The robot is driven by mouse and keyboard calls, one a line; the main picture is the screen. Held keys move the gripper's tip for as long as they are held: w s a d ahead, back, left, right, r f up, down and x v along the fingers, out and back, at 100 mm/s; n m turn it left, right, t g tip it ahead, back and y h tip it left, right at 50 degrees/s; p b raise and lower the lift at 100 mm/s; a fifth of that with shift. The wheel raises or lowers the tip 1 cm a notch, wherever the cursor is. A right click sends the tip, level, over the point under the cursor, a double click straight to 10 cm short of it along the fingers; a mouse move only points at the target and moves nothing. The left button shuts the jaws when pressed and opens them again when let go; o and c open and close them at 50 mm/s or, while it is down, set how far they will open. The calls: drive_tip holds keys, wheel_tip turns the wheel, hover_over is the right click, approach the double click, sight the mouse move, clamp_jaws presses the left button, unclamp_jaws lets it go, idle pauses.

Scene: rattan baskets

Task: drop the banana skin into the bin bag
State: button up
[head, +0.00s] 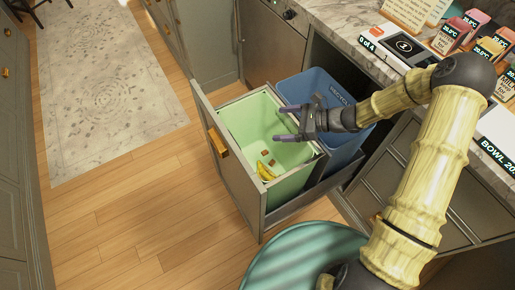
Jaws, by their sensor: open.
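My gripper (280,123) is open and empty, its two dark fingers pointing left over the pull-out bin. The bin bag looks to be the pale green liner (240,118) in the front part of the pulled-out drawer. The yellow banana skin (264,172) lies inside the green liner, near its front wall, below and to the left of my fingers. It is apart from my gripper.
Small brown bits lie near the banana skin. A blue recycling bin (316,83) stands behind the green one. The grey drawer front (228,172) juts out over the wooden floor. The marble counter (345,22) holds cards and cartons.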

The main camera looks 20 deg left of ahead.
drive_tip(key=v, duration=1.2)
idle(0.6)
drive_tip(key=s+d+r+n+t+h, duration=0.2)
drive_tip(key=s+d+r+n+h, duration=0.2)
drive_tip(key=s+d+n+h, duration=0.35)
drive_tip(key=s+d+r+n+t+h, duration=0.2)
drive_tip(key=s+d+r+n+h, duration=0.4)
drive_tip(key=n, duration=0.3)
drive_tip(key=w+p+v, duration=0.3)
drive_tip(key=p+v, duration=1)
drive_tip(key=p, duration=0.2)
drive_tip(key=shift+s+r, duration=0.3)
drive_tip(key=shift+s, duration=0.1)
